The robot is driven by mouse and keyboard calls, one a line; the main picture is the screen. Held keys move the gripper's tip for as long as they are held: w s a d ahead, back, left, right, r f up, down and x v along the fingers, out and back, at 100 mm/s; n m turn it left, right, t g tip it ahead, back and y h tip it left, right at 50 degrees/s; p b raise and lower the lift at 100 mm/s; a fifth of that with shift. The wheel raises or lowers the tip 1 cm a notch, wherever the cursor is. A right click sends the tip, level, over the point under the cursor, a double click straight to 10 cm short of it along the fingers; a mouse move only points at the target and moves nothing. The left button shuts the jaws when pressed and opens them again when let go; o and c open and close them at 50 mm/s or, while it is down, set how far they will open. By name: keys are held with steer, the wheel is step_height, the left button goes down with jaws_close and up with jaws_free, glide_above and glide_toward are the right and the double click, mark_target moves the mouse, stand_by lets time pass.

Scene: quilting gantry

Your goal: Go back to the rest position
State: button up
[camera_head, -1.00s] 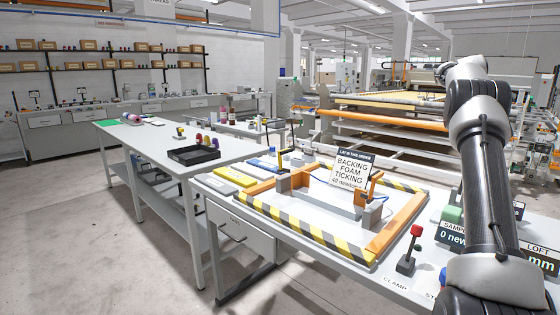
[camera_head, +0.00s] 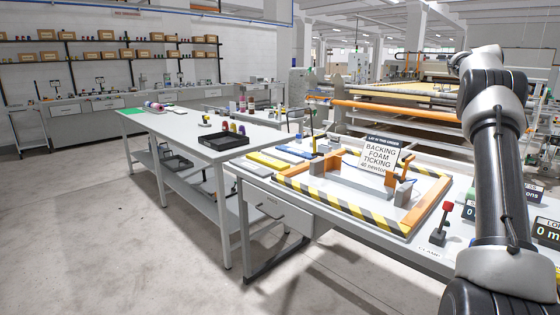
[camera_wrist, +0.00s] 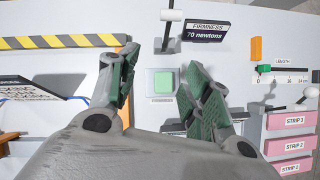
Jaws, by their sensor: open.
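In the wrist view my gripper (camera_wrist: 160,88) is open and empty. Its two green-padded fingers stand apart on either side of a square green button (camera_wrist: 163,82) on a light panel, labelled FIRMNESS. Whether the fingers touch the panel cannot be told. A dark display (camera_wrist: 204,31) above the button reads FIRMNESS 70 newtons. In the head view my arm runs up the right side, and my gripper is not seen there.
A bench (camera_head: 292,192) holds a striped yellow-black frame (camera_head: 340,204), a sign (camera_head: 380,156) and a red-topped lever (camera_head: 442,221). A black tray (camera_head: 226,140) lies on the table to the left. Pink strip boxes (camera_wrist: 288,145) stand right in the wrist view. Open floor lies front left.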

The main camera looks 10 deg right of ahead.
steer(key=s+a+f+m+g+y, duration=0.1)
steer(key=s+a+f+m+y, duration=0.2)
steer(key=f+m, duration=0.7)
steer(key=s+a+m, duration=0.4)
steer(key=a+m, duration=0.2)
steer(key=a, duration=0.3)
steer(key=s+a+r+m+t+y, duration=0.1)
steer(key=s+a+r+m, duration=0.1)
steer(key=s+a, duration=1.5)
steer(key=s+a+r+m+t+y, duration=0.1)
steer(key=s+a+m, duration=0.3)
steer(key=s+a, duration=1.4)
steer(key=shift+a+r+t, duration=0.3)
steer(key=shift+a+r, duration=0.15)
steer(key=shift+a, duration=0.2)
